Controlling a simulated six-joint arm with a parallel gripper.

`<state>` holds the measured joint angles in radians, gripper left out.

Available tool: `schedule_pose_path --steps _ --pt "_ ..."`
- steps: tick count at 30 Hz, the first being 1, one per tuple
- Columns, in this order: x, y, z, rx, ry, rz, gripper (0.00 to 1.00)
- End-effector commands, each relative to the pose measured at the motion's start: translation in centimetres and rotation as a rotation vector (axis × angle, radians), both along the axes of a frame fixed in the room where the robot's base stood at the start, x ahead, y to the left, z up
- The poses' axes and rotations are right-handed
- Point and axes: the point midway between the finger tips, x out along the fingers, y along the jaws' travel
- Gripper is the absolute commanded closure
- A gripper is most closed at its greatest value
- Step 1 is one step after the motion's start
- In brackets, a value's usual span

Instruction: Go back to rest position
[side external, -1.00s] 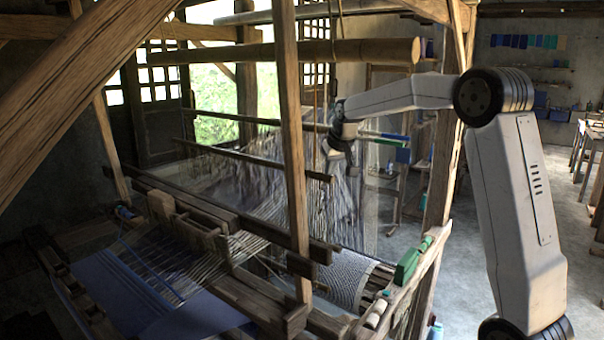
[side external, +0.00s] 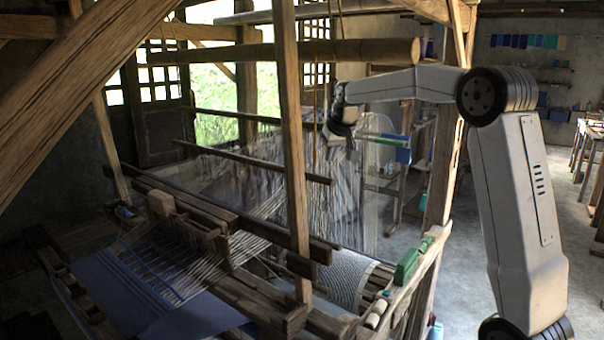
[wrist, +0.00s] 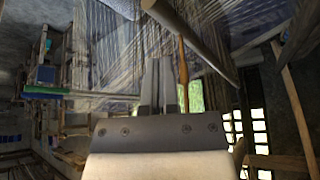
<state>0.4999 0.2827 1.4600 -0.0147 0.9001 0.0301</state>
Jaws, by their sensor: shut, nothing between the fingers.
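My gripper (side external: 345,146) hangs at the end of my raised arm, above and behind the right side of the wooden loom. It is small and dark in the side view, in front of the hanging pale warp threads (side external: 380,180). In the wrist view, the two fingers of my gripper (wrist: 159,72) are together with nothing between them. Whether the fingers touch any thread cannot be told.
The loom's wooden post (side external: 293,150) and thick upper beam (side external: 280,51) stand near my arm. Blue cloth (side external: 195,318) lies at the loom's front. A green block (side external: 408,264) rests on the right rail. Open floor (side external: 462,280) lies right of the loom.

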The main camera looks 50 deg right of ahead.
Motion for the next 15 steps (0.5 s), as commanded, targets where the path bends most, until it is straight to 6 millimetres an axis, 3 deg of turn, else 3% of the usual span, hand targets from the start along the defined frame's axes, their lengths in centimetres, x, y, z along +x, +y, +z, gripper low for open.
schedule_pose_path --steps 15 --pt "-0.05 0.02 0.72 0.002 0.000 0.001 1.00"
